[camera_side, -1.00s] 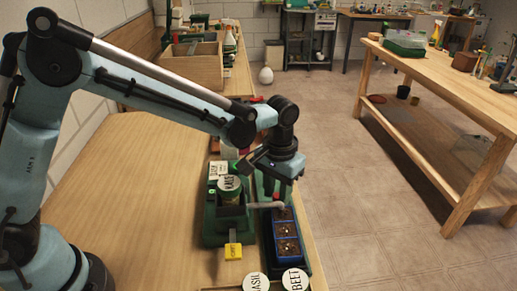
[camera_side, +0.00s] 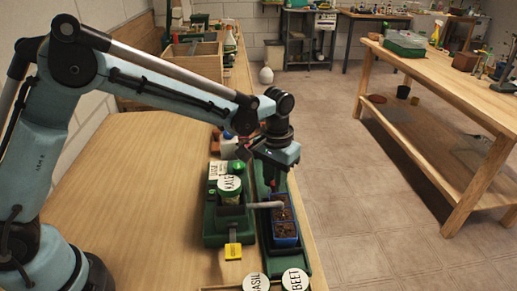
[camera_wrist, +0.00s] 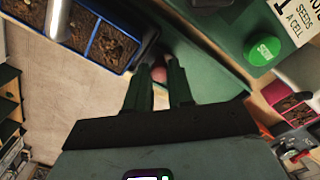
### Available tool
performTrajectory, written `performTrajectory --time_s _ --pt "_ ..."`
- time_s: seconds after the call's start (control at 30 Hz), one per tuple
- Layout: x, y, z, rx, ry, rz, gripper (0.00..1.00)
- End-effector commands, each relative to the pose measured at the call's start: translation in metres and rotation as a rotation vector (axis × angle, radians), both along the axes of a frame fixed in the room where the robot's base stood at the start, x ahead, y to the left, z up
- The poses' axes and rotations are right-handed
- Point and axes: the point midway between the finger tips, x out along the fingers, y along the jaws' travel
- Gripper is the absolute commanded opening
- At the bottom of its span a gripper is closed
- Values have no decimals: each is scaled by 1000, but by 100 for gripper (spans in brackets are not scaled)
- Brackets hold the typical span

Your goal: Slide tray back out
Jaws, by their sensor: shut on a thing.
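The blue tray (camera_side: 285,241) with soil-filled cells sits on a long green rail (camera_side: 297,264), under the grey spout (camera_side: 264,205) of the green seeder (camera_side: 212,232). In the wrist view the tray (camera_wrist: 131,68) is at upper left, with the grey spout (camera_wrist: 60,18) crossing it. My gripper (camera_wrist: 158,78) is shut on a small reddish knob (camera_wrist: 158,68) just beyond the tray's end. Whether the knob joins the tray is hidden. In the side view my gripper (camera_side: 272,186) is at the tray's far end, its fingertips mostly hidden.
A kale jar (camera_side: 230,190) stands on the seeder, with a yellow tab (camera_side: 233,251) at its front. Basil (camera_side: 256,283) and beet (camera_side: 295,280) lids are at the near edge. A green button (camera_wrist: 262,50) is right of the rail. Bare table lies left of the seeder.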

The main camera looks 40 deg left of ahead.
Motion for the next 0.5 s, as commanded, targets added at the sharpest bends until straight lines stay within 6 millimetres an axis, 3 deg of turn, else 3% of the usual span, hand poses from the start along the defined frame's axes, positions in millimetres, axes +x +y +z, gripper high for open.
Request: performTrajectory --time_s 0.3,0.5 --pt "52 53 0 1 1 5 0" --pt "77 78 0 1 0 3 0"
